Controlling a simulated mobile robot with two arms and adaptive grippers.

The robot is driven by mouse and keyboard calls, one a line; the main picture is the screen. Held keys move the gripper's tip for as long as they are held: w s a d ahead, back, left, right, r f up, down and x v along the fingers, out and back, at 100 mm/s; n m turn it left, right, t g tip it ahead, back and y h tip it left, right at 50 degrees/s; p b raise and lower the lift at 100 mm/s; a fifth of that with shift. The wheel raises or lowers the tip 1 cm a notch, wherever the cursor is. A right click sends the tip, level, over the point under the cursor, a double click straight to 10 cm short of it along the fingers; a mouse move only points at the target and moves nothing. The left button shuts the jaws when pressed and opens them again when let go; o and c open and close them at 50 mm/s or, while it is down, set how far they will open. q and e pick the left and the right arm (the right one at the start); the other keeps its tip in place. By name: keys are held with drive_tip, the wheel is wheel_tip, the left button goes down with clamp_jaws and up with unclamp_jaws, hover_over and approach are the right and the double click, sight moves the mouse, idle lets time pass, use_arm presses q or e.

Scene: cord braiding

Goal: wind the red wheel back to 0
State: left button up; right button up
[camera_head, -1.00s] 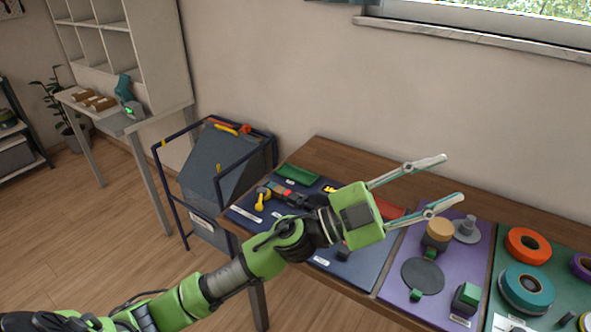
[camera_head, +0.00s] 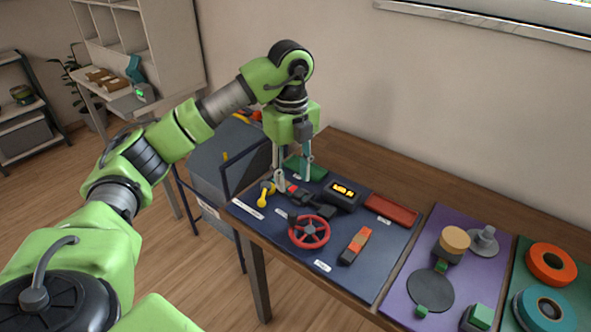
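The red wheel (camera_head: 310,232) lies on the dark blue mat (camera_head: 372,262) near the table's front edge, with spokes and a rim in plain view. A black box with a lit yellow readout (camera_head: 342,191) stands behind it; its digits are too small to read surely. My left gripper (camera_head: 293,182) points down over the back left of the mat, behind and left of the wheel. My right gripper is not in view.
A yellow-handled part (camera_head: 267,191), a red tray (camera_head: 391,210), an orange and black block (camera_head: 355,246) and a green piece (camera_head: 318,170) share the mat. A purple mat (camera_head: 399,292) with round parts lies to the right. A dark bin (camera_head: 215,155) stands left of the table.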

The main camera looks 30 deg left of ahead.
sight(292, 212)
use_arm(q)
wheel_tip(292, 212, down, 14)
drive_tip(key=shift+s+a+r+p, duration=0.1)
drive_tip(key=shift+a+r+p, duration=0.05)
drive_tip(key=shift+p, duration=0.8)
drive_tip(key=c, duration=0.9)
clamp_jaws()
